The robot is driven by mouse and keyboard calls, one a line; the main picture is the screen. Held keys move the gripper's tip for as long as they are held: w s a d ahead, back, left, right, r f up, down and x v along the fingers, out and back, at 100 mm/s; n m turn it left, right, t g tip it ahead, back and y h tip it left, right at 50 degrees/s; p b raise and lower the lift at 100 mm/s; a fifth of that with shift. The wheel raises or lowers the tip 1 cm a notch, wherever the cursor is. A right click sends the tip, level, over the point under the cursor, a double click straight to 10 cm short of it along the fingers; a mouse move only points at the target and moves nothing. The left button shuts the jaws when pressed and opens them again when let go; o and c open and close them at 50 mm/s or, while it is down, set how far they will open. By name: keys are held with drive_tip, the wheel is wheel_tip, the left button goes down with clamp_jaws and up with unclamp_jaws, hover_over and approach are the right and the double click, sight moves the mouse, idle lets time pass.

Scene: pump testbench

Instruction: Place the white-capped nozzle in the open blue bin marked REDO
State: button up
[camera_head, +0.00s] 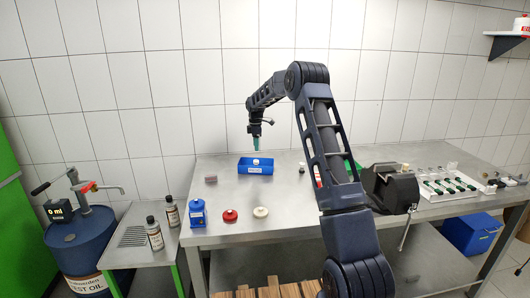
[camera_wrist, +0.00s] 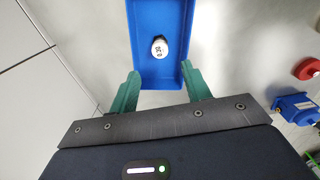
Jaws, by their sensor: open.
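The open blue bin (camera_head: 243,170) stands on the steel bench, with a small white label on its front too small to read. It also fills the top middle of the wrist view (camera_wrist: 138,45). The white-capped nozzle (camera_wrist: 159,47) lies inside the bin, its white top with dark marks facing up; its lower part is hidden. It shows as a small white spot in the head view (camera_head: 256,161). My gripper (camera_head: 256,143) is above the bin. Its green fingers (camera_wrist: 160,76) are spread apart and empty, near the bin's front wall in the wrist view, apart from the nozzle.
Right of the bin in the wrist view are a red round part (camera_wrist: 307,69) and a blue part (camera_wrist: 297,108). A white round part (camera_head: 261,212) lies on the front bench. A dark vise (camera_head: 390,187) and white tray (camera_head: 450,187) stand right. The bench around the bin is mostly clear.

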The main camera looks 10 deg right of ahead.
drive_tip(key=s+d+r+m+t, duration=0.1)
drive_tip(key=s+d+r+m, duration=0.2)
drive_tip(key=s+r, duration=0.5)
drive_tip(key=s+d+r+m+t, duration=0.1)
drive_tip(key=s+d+r+m, duration=0.2)
drive_tip(key=s+r, duration=0.55)
drive_tip(key=s+d+r+m, duration=0.3)
drive_tip(key=s+r, duration=0.2)
drive_tip(key=s, duration=0.7)
drive_tip(key=s+d+f+m+t, duration=0.1)
drive_tip(key=s+m, duration=0.3)
drive_tip(key=s, duration=1.1)
drive_tip(key=s+d+f+m+t, duration=0.1)
drive_tip(key=s+d+f+m, duration=0.3)
drive_tip(key=s, duration=1.2)
drive_tip(key=shift+m+t, duration=0.3)
drive_tip(key=shift+m, duration=0.2)
